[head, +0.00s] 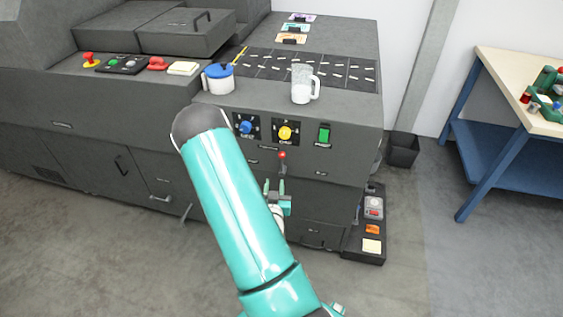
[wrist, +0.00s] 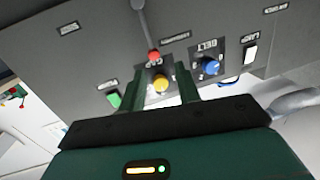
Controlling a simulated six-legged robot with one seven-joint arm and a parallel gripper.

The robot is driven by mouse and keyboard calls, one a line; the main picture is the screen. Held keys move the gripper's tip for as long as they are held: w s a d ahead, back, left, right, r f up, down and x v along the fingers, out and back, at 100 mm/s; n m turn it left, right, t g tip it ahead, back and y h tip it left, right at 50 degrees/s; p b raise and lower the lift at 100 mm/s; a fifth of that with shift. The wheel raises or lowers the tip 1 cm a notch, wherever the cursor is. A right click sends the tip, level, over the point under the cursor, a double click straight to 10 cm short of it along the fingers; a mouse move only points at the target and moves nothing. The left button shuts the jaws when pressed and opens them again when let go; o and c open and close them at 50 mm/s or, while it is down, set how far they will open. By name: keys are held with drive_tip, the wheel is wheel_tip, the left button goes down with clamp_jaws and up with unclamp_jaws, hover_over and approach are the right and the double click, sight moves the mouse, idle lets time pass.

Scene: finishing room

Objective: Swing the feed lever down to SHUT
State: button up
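The feed lever shows in the head view as a red ball knob (head: 282,155) on a short stem, pointing up on the front of the grey machine, below the dials. In the wrist view, which looks upside down, its red knob (wrist: 154,56) and grey stem (wrist: 145,27) show just beyond the fingertips. My gripper (head: 275,184) is just below the knob in the head view. In the wrist view my gripper (wrist: 161,75) has its two green fingers apart with nothing between them. The knob looks apart from both fingers. Any SHUT marking is too small to read.
Above the lever are a blue dial (head: 246,126), a yellow dial (head: 285,133) and a green switch (head: 324,134). A clear jug (head: 302,84) and a blue-lidded pot (head: 218,79) stand on top. A blue-legged bench (head: 490,140) is at right.

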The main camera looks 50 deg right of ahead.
sight(282, 159)
drive_tip(key=shift+n+t+h, duration=0.3)
drive_tip(key=shift+h, duration=0.1)
drive_tip(key=x, duration=0.4)
drive_tip(key=s+x, duration=0.1)
drive_tip(key=x, duration=0.3)
drive_tip(key=d+f+x, duration=0.1)
drive_tip(key=x, duration=0.3)
drive_tip(key=shift+s+d, duration=0.1)
drive_tip(key=shift+d, duration=0.35)
clamp_jaws()
